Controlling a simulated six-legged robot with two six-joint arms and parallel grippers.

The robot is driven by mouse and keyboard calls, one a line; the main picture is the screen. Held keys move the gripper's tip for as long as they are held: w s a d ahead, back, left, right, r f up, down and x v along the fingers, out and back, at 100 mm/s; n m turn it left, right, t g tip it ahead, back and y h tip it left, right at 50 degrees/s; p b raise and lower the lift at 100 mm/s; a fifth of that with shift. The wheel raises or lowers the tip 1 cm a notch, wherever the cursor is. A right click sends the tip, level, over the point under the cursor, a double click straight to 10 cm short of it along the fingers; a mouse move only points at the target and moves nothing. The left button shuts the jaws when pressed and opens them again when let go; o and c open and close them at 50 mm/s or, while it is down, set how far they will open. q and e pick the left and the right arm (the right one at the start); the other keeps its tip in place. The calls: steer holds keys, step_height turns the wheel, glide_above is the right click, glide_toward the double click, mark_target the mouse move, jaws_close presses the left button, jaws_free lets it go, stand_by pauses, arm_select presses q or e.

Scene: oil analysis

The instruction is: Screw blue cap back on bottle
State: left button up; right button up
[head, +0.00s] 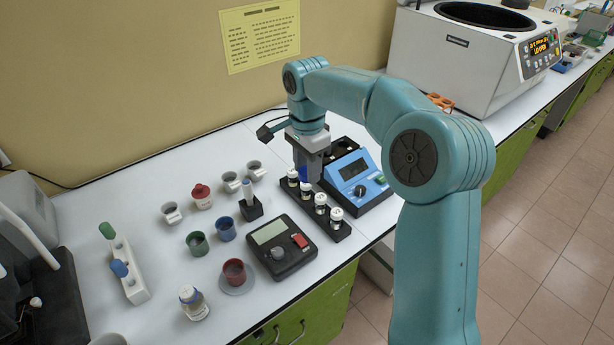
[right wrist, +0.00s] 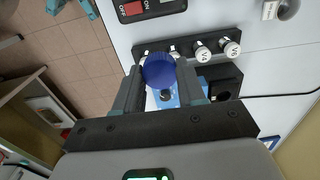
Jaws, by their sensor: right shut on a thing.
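My right gripper (head: 306,174) is shut on a blue cap (head: 304,176), low beside the black vial rack (head: 347,231). In the right wrist view, the blue cap (right wrist: 159,71) is a round ridged disc between the two fingers (right wrist: 159,84). Several white-topped vials stand in the rack, including a front one (head: 336,214). The cap covers part of the rack in the wrist view, and what lies directly under it is hidden. A small clear bottle (head: 195,307) with a pale, bluish top stands at the front of the bench. My left gripper is not in view.
A blue instrument (head: 354,170) stands close right of the gripper. A black meter (head: 281,247) sits in front of the rack. Red, green and blue cups, including a red one (head: 235,272), stand to the left. A white centrifuge (head: 450,60) is at the back right.

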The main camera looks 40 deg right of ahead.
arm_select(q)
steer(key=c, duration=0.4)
arm_select(e)
steer(key=shift+a, duration=0.1)
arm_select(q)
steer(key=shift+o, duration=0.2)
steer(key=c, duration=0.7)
arm_select(e)
steer(key=a+f+n, duration=0.6)
steer(key=a+n, duration=0.3)
steer(key=a, duration=0.1)
steer(key=a+f+n, duration=0.6)
steer(key=a+n, duration=0.4)
steer(key=shift+s, duration=0.25)
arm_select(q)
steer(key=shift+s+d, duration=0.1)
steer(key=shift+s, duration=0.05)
arm_select(e)
steer(key=shift+d+n, duration=0.1)
steer(key=shift+n, duration=0.2)
